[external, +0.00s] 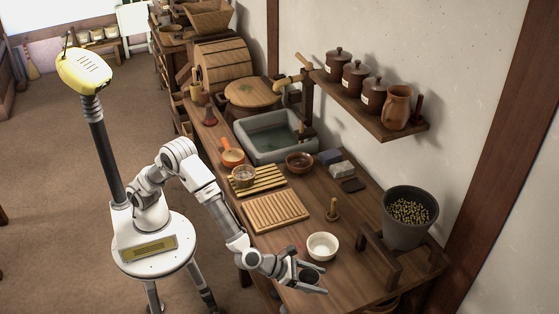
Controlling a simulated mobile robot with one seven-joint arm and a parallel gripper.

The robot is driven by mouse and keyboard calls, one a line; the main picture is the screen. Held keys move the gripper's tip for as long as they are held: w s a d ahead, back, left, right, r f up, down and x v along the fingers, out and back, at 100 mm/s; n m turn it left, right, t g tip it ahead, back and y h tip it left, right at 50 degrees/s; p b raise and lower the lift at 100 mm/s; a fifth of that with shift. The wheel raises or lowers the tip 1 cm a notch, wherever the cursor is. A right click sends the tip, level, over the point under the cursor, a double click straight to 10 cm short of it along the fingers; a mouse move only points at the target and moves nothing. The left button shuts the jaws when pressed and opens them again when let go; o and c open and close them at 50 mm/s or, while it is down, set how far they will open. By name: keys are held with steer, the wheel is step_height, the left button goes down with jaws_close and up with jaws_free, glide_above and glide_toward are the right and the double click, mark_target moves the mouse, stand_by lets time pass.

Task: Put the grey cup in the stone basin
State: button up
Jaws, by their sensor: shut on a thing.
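The stone basin (243,143) is a grey rectangular trough set in the counter near the wall, with what looks like water inside. A wooden spout stands at its back right. My gripper (316,280) is low at the near end of the counter, far from the basin. It is shut on a small dark grey cup (309,283), which shows between the fingers. The fingers partly hide the cup, and I cannot tell whether it touches the counter.
A white bowl (322,246) stands just behind my gripper. A ribbed wooden board (275,212), a slatted rack (258,181) with a glass-like bowl (243,175), an orange-handled pan (232,156) and a brown bowl (299,162) lie towards the basin. A shelf (370,115) overhangs at right.

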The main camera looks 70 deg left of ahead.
steer(key=shift+s+d+r, duration=0.1)
steer(key=shift+s+r, duration=0.15)
steer(key=shift+s, duration=0.1)
